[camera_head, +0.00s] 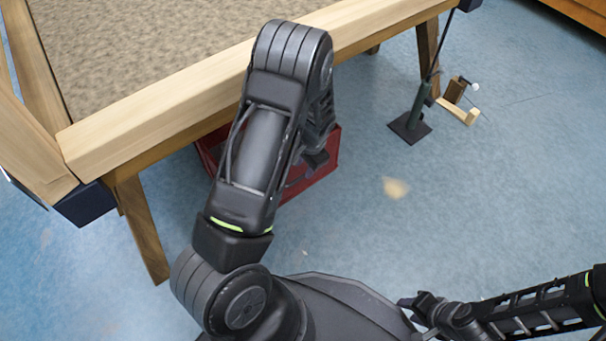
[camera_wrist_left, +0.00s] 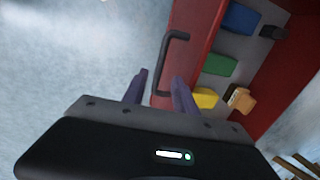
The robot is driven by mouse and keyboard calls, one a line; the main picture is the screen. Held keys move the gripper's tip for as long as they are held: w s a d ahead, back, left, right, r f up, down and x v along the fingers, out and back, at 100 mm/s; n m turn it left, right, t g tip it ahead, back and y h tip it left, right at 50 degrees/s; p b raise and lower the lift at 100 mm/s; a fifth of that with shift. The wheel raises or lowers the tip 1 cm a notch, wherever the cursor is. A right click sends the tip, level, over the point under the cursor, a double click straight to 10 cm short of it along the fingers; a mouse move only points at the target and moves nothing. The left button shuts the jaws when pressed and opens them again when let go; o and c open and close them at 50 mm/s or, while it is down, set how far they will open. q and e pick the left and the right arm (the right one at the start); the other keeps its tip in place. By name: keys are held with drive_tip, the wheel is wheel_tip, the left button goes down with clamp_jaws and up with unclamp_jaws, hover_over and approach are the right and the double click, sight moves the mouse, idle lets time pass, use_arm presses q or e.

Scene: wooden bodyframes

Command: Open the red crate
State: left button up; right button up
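The red crate (camera_head: 327,171) stands on the floor beneath the edge of the wooden frame, mostly hidden behind my left arm. In the left wrist view the crate (camera_wrist_left: 196,45) shows a red panel with a dark handle (camera_wrist_left: 172,62). Beyond that panel is a grey area with several coloured blocks, then another red panel. My left gripper (camera_wrist_left: 160,75) is open, its two fingers apart on either side of the handle's lower end. I cannot tell whether they touch it. In the head view it is near the crate (camera_head: 316,160). My right gripper (camera_head: 420,306) is at the lower right, away from the crate; its fingers are unclear.
The wooden frame (camera_head: 150,118) with a brown textured top stands above the crate on angled legs. A dark green stand (camera_head: 411,128) and small wooden pieces (camera_head: 458,103) are on the floor to the right. The blue floor between the crate and my right arm is clear.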

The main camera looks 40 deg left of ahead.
sight(302, 176)
use_arm(q)
drive_tip(key=f, duration=0.1)
drive_tip(key=f+b, duration=0.1)
drive_tip(key=f, duration=0.1)
drive_tip(key=a+f, duration=0.1)
drive_tip(key=f, duration=0.1)
drive_tip(key=shift+w+b, duration=0.15)
drive_tip(key=shift+b, duration=0.2)
drive_tip(key=shift+r, duration=0.1)
clamp_jaws()
idle(0.9)
